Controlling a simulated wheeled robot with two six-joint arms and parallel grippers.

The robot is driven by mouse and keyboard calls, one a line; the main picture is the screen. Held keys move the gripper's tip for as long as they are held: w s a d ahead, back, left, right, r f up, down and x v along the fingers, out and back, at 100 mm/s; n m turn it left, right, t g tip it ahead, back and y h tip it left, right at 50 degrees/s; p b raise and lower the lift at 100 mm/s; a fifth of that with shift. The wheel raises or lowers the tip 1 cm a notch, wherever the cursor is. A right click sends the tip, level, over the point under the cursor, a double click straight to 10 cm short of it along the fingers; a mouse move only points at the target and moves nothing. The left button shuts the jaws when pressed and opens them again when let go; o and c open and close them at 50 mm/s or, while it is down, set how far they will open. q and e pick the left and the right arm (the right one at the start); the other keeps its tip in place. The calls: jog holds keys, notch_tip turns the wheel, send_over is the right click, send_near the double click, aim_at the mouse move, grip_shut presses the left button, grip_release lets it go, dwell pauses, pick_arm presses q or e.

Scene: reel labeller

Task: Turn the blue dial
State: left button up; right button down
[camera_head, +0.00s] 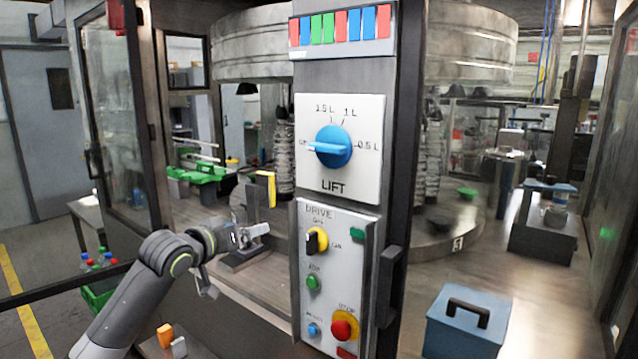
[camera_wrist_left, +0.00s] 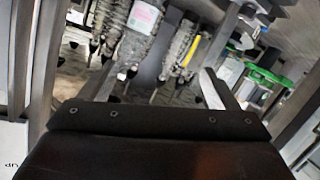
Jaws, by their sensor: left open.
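The blue dial (camera_head: 331,147) sits on the white LIFT plate (camera_head: 360,183) of the grey control column. Its pointer bar lies level and points left, toward the left-hand label. Labels 1.5 L, 1 L and 0.5 L run around its top and right. My left gripper (camera_head: 255,234) is left of the column and lower than the dial, apart from it. In the left wrist view its two fingers (camera_wrist_left: 158,90) are spread with nothing between them; the dial does not show there. My right gripper is in neither view.
Below the dial is the DRIVE panel (camera_head: 327,278) with a yellow-black switch, buttons and a red stop knob (camera_head: 344,328). A black handle (camera_head: 388,285) juts from the column's right side. A blue box (camera_head: 468,322) stands at lower right. Space before the dial is clear.

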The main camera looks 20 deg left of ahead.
pick_arm(q)
jog(key=s+d+r+m+h, duration=0.1)
jog(key=s+d+r, duration=0.15)
jog(key=r, duration=0.25)
jog(key=s+d+r+m+t+h, duration=0.1)
jog(key=s+d+r, duration=0.15)
jog(key=r, duration=0.25)
jog(key=s+d+r+m+h, duration=0.1)
jog(key=s+d+r, duration=0.1)
jog(key=s+r, duration=0.25)
jog(key=s+d+r+m+h, duration=0.1)
jog(key=s+d+r+m, duration=0.15)
jog(key=s, duration=0.45)
jog(key=s+d+r+m, duration=0.1)
jog(key=s+d+r, duration=0.3)
jog(key=s, duration=0.2)
jog(key=p, duration=1.5)
send_near(322, 148)
jog(key=shift+t, duration=0.4)
jog(key=x, duration=0.3)
jog(key=p+x, duration=0.1)
jog(key=x, duration=0.2)
jog(key=p+x, duration=0.1)
jog(key=x, duration=0.2)
jog(key=shift+w+d+f, duration=0.15)
jog(key=shift+f, duration=0.15)
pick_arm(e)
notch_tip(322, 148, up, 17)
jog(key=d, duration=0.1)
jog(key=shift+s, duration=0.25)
